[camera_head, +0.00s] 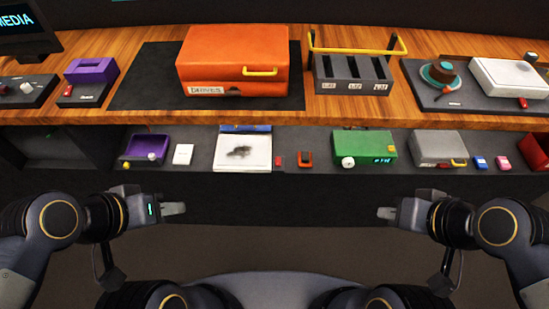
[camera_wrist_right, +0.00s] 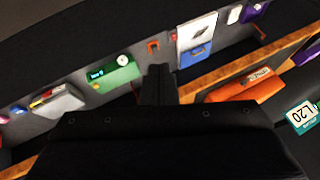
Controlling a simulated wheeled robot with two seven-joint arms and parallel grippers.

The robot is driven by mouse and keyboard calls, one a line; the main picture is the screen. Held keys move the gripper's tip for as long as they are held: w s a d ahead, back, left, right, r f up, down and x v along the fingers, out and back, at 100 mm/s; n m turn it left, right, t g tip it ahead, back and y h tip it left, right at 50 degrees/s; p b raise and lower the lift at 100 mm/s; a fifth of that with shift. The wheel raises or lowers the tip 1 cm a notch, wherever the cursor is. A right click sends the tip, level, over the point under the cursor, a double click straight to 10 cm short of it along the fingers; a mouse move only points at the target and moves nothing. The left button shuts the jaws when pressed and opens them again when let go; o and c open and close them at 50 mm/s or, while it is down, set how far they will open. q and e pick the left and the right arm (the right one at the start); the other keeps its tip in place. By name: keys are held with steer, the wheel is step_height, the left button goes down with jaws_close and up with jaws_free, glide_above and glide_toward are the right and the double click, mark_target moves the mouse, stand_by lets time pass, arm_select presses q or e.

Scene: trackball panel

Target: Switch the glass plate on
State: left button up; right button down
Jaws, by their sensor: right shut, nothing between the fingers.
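A pale, slightly mottled plate (camera_head: 511,76) lies on the dark panel at the right end of the wooden top; a red switch (camera_head: 523,103) sits at its front edge. Another white plate with a dark smudge (camera_head: 243,152) stands on the lower shelf and shows in the right wrist view (camera_wrist_right: 197,32). I cannot tell for certain which is the glass plate. My left gripper (camera_head: 174,208) is empty with no gap seen between its fingers, in front of the lower shelf. My right gripper (camera_head: 386,213) is shut and empty, below the green box, apart from everything.
A brown ball in a teal ring (camera_head: 440,74) sits left of the upper plate. An orange case (camera_head: 232,58) and a grey slotted rack with a yellow bar (camera_head: 352,75) stand on the top. A green box (camera_head: 363,147) and grey box (camera_head: 438,147) stand on the shelf.

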stand_by(0.5)
steer(key=w+a+f+t+b, duration=0.2)
steer(key=w+a+f+b, duration=0.25)
steer(key=w+f, duration=0.2)
steer(key=w+a+f+t+y+b, duration=0.1)
steer(key=w+a+f+b, duration=0.2)
steer(key=w+f+b, duration=0.3)
steer(key=w+a+f+t+b, duration=0.2)
steer(key=w+a+f+b, duration=0.15)
steer(key=w+b, duration=0.35)
steer(key=w+a+f+t+h+b, duration=0.2)
steer(key=f+b, duration=0.4)
steer(key=f, duration=0.3)
steer(key=w+a+f+n+t+h+b, duration=0.1)
steer(key=w+a+f+t+h+b, duration=0.1)
steer(key=w+a+f+t+b, duration=0.2)
steer(key=a+f+t+b, duration=0.1)
steer(key=a+f+b, duration=0.2)
steer(key=f, duration=0.2)
steer(key=shift+n+h, duration=0.3)
steer(key=shift+h, duration=0.1)
steer(key=shift+f, duration=0.1)
